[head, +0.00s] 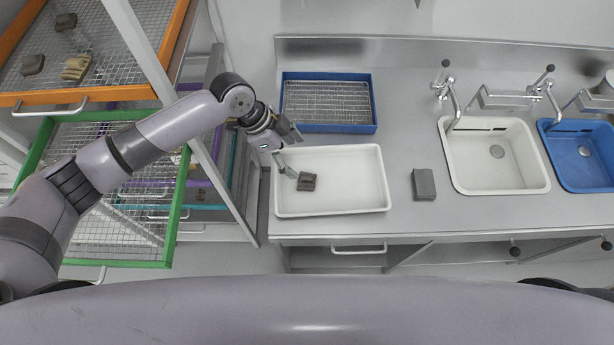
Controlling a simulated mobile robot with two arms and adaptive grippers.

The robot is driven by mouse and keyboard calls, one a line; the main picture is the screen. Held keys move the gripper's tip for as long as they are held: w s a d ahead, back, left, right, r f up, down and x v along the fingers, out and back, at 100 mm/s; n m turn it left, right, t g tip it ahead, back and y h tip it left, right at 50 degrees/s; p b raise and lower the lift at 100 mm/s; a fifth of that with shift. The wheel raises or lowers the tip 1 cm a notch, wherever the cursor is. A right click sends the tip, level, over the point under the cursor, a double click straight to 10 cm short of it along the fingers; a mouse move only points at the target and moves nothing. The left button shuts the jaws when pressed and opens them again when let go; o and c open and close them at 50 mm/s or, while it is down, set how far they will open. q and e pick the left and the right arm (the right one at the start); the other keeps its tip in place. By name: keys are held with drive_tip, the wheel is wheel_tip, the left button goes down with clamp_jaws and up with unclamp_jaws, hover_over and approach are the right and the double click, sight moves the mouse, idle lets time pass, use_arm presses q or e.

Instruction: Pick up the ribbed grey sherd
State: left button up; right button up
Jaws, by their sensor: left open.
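A small dark grey-brown sherd (306,182) lies in the white tray (350,205), left of its middle. Faint bands show on it, but it is too small to be sure of ribs. My left gripper (296,156) is open and empty over the tray's left part. One finger reaches down close to the left side of this sherd; I cannot tell whether they touch. The other finger is farther back, near the tray's rear left corner. My right gripper is not in view.
A blue tray (375,102) with a wire grid stands behind the white tray. A grey block (423,184) lies right of it, before a white sink (515,175) and a blue sink (588,165). Several sherds, one tan and ridged (76,68), lie on the orange-framed rack (30,100).

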use_arm(q)
drive_tip(key=w+a+r, duration=0.2)
drive_tip(key=w+a, duration=0.1)
approach(306, 178)
drive_tip(key=f+b, duration=0.1)
drive_tip(key=d+f+b, duration=0.1)
drive_tip(key=b, duration=0.1)
drive_tip(key=shift+w+d+f+m+y, duration=0.3)
drive_tip(key=shift+w+f+m, duration=0.05)
drive_tip(key=shift+w+m, duration=0.05)
drive_tip(key=shift+d+f+b, duration=0.3)
drive_tip(key=shift+f+b, duration=0.15)
drive_tip(key=shift+b, duration=0.15)
drive_tip(key=b+x, duration=0.2)
drive_tip(key=x, duration=0.1)
drive_tip(key=s+b+x, duration=0.1)
drive_tip(key=x, duration=0.1)
drive_tip(key=shift+r, duration=0.1)
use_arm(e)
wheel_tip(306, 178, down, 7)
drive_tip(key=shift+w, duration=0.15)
use_arm(q)
drive_tip(key=shift+c, duration=0.2)
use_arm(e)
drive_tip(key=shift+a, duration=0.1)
